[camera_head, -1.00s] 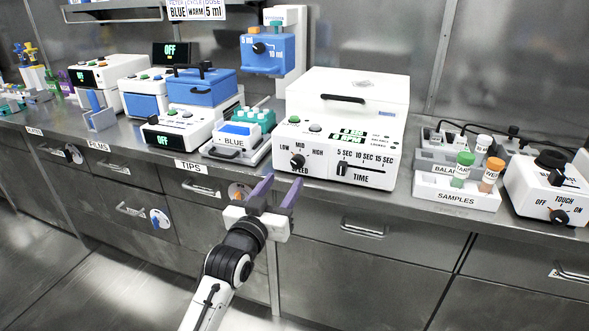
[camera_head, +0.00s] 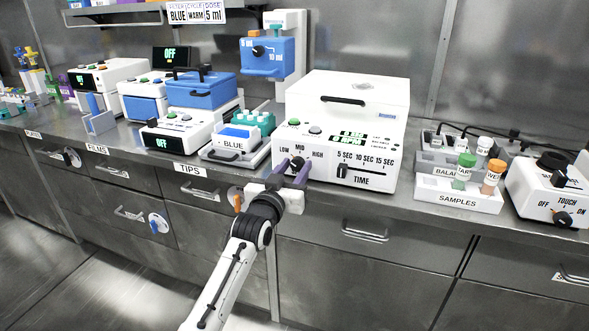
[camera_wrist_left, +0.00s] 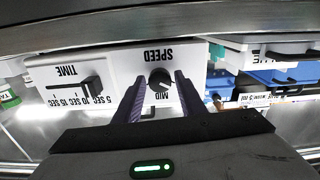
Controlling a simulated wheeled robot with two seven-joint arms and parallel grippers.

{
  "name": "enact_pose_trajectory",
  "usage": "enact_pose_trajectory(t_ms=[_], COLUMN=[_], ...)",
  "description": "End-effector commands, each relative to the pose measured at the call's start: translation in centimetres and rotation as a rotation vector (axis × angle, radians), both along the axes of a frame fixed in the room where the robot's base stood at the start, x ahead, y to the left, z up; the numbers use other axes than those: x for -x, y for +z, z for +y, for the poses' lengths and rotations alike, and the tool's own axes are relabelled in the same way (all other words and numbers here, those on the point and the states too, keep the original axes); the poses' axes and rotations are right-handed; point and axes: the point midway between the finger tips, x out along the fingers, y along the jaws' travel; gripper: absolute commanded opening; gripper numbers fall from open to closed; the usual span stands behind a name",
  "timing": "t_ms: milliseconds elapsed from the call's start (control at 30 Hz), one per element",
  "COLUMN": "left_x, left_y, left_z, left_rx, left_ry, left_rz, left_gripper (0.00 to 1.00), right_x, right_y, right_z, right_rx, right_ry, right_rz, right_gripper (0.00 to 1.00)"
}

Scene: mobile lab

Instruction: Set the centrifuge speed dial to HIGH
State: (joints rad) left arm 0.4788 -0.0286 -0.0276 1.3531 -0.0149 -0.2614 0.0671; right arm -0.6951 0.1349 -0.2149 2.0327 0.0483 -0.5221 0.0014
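The white centrifuge (camera_head: 345,110) stands in the middle of the counter. Its dark speed dial (camera_head: 297,163) is at the lower left of the front, under the words LOW, MID and HIGH. My left gripper (camera_head: 292,170) is at the dial, its purple fingers apart. In the left wrist view, which is upside down, the dial (camera_wrist_left: 160,78) appears between the fingertips (camera_wrist_left: 159,80), with gaps at both sides. The dial's pointer is too small to read surely. My right gripper is not in view.
The TIME slider (camera_head: 343,170) is on the same front, right of the dial. A blue rack tray (camera_head: 235,146) stands to the left and a SAMPLES rack (camera_head: 457,192) to the right. Drawer handles (camera_head: 364,232) stick out below the counter edge.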

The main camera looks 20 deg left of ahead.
Motion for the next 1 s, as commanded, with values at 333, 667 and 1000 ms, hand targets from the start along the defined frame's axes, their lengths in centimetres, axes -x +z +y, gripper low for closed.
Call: enact_pose_trajectory(t_ms=[333,667,1000], left_x=[0.0,0.0,0.1], left_y=[0.0,0.1,0.0], left_z=[0.0,0.0,0.0], left_rx=[-0.006,-0.135,-0.434], left_ry=[0.000,-0.001,-0.001], left_rz=[0.001,-0.003,-0.012], left_gripper=[0.05,0.05,0.05], right_x=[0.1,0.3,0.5], right_y=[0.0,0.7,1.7], right_z=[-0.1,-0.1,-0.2], right_rx=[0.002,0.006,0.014], right_ry=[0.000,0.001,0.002], right_rz=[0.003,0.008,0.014], right_gripper=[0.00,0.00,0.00])
